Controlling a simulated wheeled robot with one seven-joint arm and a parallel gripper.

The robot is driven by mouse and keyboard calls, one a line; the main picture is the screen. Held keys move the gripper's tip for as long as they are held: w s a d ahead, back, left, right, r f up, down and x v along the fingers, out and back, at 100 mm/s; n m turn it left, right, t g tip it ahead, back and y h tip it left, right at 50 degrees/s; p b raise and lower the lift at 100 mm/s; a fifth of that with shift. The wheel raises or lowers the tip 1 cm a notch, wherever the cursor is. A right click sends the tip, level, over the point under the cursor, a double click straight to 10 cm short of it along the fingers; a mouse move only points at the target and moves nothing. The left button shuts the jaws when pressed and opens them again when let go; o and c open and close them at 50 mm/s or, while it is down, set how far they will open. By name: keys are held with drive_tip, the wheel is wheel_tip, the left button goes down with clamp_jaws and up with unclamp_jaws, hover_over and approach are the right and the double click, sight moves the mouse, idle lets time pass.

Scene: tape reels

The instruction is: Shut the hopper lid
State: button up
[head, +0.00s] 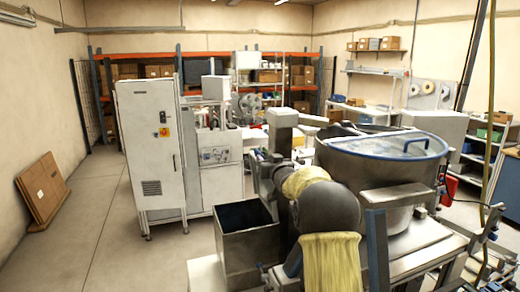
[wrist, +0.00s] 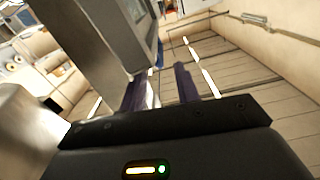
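The hopper (head: 352,183) is a wide round metal drum at the right in the head view. Its lid (head: 428,153) has a blue rim and a clear, glassy middle, and shows over the hopper's top. I cannot tell from this angle whether it rests fully down all round. In the wrist view my gripper (wrist: 161,84) has two dark fingers apart, with nothing seen held between them. A large grey metal piece stands close beside the fingers and hides part of the view. In the head view my arm is left of the hopper, and the fingertips are not clear.
An open dark bin (head: 243,255) stands left of my arm. A white cabinet (head: 147,140) and machine stand behind it. A blue-grey post (head: 377,245) rises in front of the hopper. The floor at the left is clear, apart from flat cardboard (head: 44,188) against the wall.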

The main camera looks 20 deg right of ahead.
sight(261, 154)
drive_tip(key=w+p, duration=0.3)
drive_tip(key=w, duration=0.2)
drive_tip(key=shift+w+r, duration=0.15)
drive_tip(key=shift+w, duration=0.15)
drive_tip(key=shift+w+f+p, duration=0.2)
drive_tip(key=shift+w+p, duration=0.2)
drive_tip(key=shift+w, duration=0.35)
clamp_jaws()
